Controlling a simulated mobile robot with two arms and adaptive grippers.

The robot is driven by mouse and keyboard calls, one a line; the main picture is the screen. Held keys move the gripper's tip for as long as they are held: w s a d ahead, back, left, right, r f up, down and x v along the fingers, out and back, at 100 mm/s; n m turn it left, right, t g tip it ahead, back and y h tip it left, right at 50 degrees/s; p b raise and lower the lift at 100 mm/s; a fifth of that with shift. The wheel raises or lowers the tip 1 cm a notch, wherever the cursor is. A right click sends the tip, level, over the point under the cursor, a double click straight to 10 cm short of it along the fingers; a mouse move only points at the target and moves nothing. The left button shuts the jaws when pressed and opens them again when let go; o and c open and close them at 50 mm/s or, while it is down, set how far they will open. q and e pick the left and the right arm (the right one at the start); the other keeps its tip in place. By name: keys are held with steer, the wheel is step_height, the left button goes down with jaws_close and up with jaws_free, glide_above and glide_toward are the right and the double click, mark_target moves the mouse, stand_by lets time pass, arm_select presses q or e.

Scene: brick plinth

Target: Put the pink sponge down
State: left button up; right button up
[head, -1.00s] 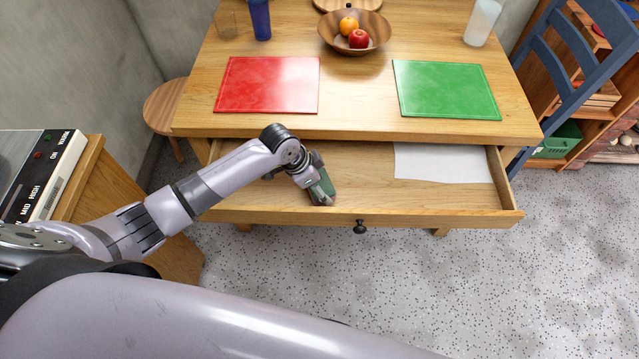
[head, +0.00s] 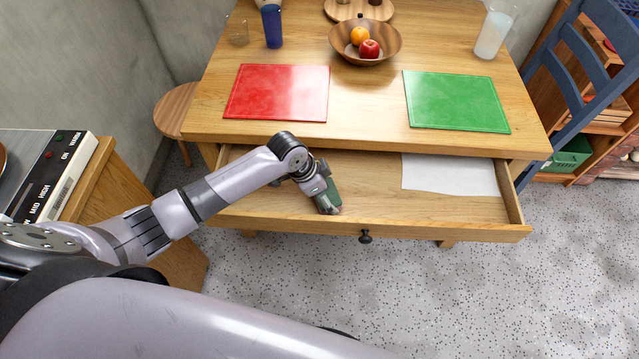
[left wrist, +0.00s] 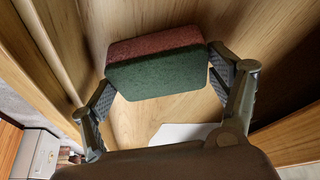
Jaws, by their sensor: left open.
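The sponge (left wrist: 158,63) has a pink layer and a dark green layer. In the left wrist view it lies between the two fingers of my left gripper (left wrist: 163,84), which is open with a finger beside each end. Whether a finger still touches it I cannot tell. In the head view the left gripper (head: 328,207) reaches down into the open wooden drawer (head: 380,212), near its front wall left of the knob. The sponge's green side (head: 328,192) shows there, partly hidden by the gripper. My right gripper is out of view.
A white sheet (head: 450,174) lies in the drawer's right part. On the table above are a red mat (head: 278,92), a green mat (head: 456,100), a fruit bowl (head: 340,46), a blue cup (head: 272,26) and a whitish container (head: 492,36). A blue chair (head: 580,75) stands at the right.

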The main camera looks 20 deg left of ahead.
arm_select(q)
steer(key=p+v, duration=0.1)
steer(key=v, duration=1)
steer(key=shift+r, duration=0.3)
steer(key=shift+s, duration=0.1)
